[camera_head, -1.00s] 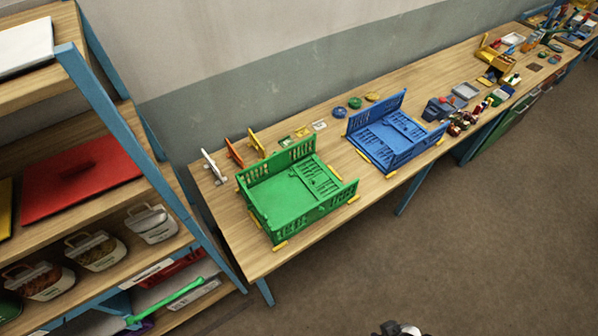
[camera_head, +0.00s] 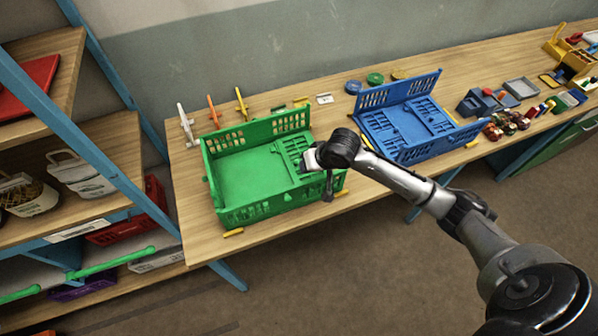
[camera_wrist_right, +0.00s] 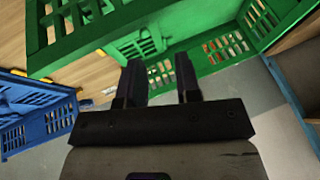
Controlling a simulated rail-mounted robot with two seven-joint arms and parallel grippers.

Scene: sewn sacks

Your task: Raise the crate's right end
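The green crate (camera_head: 250,182) stands on the table with its back wall upright. Its slotted right end panel (camera_head: 292,150) lies folded down inside, over the crate floor. My right gripper (camera_head: 328,186) is over the crate's right edge, pointing down. In the right wrist view, its two dark fingers (camera_wrist_right: 158,80) are apart with nothing between them. Slotted green crate walls (camera_wrist_right: 205,45) show beyond the fingertips; I cannot tell whether they touch. My right gripper and wrist hide part of the crate's right edge in the head view. My left gripper is not in view.
A blue crate (camera_head: 405,125) with a raised back wall stands to the right, also seen in the wrist view (camera_wrist_right: 35,115). Small orange, white and yellow pieces (camera_head: 213,112) stand behind the green crate. A shelf rack (camera_head: 90,125) is at the left.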

